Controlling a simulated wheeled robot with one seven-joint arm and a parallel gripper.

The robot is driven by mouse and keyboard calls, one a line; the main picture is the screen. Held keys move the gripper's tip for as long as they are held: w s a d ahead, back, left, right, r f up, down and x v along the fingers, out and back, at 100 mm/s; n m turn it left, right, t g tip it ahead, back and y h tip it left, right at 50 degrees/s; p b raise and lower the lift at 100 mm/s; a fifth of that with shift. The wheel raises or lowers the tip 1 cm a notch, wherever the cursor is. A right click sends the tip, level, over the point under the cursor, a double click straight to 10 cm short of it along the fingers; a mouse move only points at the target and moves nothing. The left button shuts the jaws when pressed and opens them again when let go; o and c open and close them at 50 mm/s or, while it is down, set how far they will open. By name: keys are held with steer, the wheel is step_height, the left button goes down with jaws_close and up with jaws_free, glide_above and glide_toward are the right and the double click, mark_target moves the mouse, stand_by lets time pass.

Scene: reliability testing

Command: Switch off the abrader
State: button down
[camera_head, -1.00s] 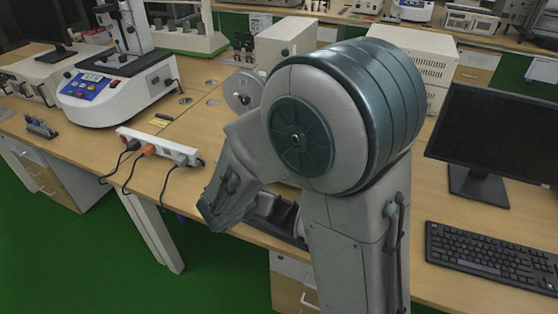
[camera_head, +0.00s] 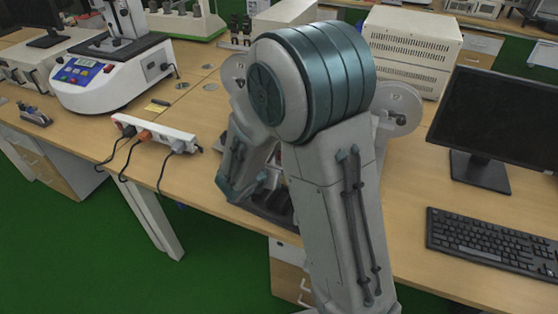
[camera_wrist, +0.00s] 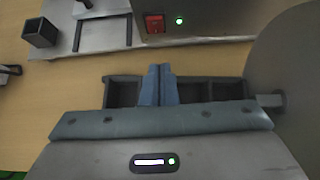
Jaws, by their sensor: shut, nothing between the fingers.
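In the wrist view, a grey machine body with a red rocker switch (camera_wrist: 153,24) and a lit green lamp (camera_wrist: 179,21) is at the top; I take it to be the abrader (camera_wrist: 215,22). My gripper (camera_wrist: 159,70) is shut and empty, its two blue-grey fingers side by side. The fingertips are below the switch in the picture, apart from it. In the head view my arm covers most of this machine. A grey disc (camera_head: 400,108) shows to the right of my arm, and another (camera_head: 233,72) to its left.
A large dark disc (camera_wrist: 290,75) is close on the right of my gripper in the wrist view. A power strip (camera_head: 155,133) with cables lies left of my arm. A monitor (camera_head: 495,130) and keyboard (camera_head: 490,245) are at the right. A blue-panelled tester (camera_head: 105,80) stands at the left.

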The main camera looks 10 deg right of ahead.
steer(key=w+d+f, duration=0.1)
steer(key=w+d, duration=0.2)
steer(key=w, duration=0.2)
steer(key=shift+d+p, duration=0.3)
steer(key=shift+p, duration=0.15)
steer(key=shift+a, duration=0.1)
